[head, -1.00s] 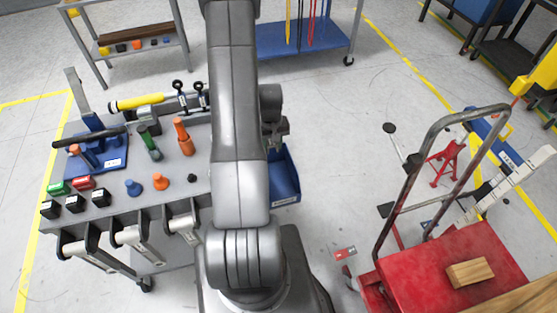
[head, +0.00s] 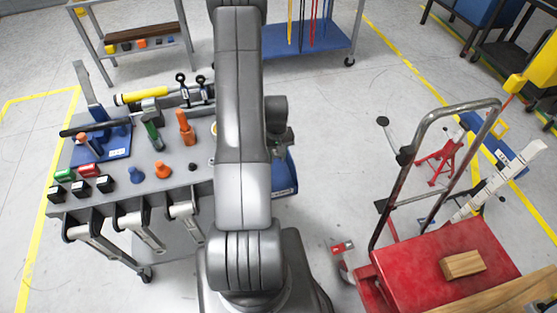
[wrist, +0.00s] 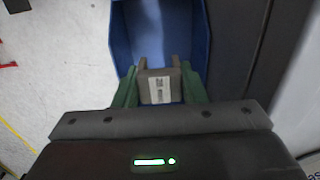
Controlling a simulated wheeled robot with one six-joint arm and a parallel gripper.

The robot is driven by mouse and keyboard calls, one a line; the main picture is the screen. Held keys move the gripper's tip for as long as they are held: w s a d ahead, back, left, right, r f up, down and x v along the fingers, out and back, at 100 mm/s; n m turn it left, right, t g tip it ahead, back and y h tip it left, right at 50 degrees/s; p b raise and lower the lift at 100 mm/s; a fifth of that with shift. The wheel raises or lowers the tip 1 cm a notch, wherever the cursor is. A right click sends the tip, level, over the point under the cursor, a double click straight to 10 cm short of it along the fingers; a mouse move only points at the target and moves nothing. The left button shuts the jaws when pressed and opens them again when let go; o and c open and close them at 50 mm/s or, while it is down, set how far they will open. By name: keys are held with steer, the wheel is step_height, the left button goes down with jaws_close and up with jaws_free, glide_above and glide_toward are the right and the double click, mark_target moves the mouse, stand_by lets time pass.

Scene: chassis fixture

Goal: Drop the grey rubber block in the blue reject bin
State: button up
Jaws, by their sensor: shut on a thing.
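The grey rubber block (wrist: 158,78), with a white printed label on its face, is held between the green fingers of my gripper (wrist: 160,71) in the wrist view. The blue reject bin (wrist: 122,32) shows just beyond and below the block, with its open inside facing the camera. The block overlaps the bin's near part in that view; I cannot tell its height above it. In the head view the bin (head: 288,183) stands at the right end of the grey bench, partly hidden by my arm. The block cannot be made out there.
The grey bench (head: 205,175) at left carries a blue fixture (head: 115,147), orange and blue pegs and small black boxes. A red cart (head: 420,265) with a wooden block (head: 462,264) stands at right. A blue-shelved rack (head: 310,40) is behind. Floor between bench and cart is mostly clear.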

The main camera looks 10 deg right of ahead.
steer(key=shift+s+f, duration=0.1)
steer(key=shift+s, duration=0.2)
step_height(320, 180, down, 5)
steer(key=shift+w+r+b, duration=0.1)
steer(key=shift+b, duration=1.05)
steer(key=o, duration=1.2)
steer(key=shift+o, duration=0.2)
step_height(320, 180, up, 14)
steer(key=shift+f+b, duration=0.1)
steer(key=shift+b, duration=0.2)
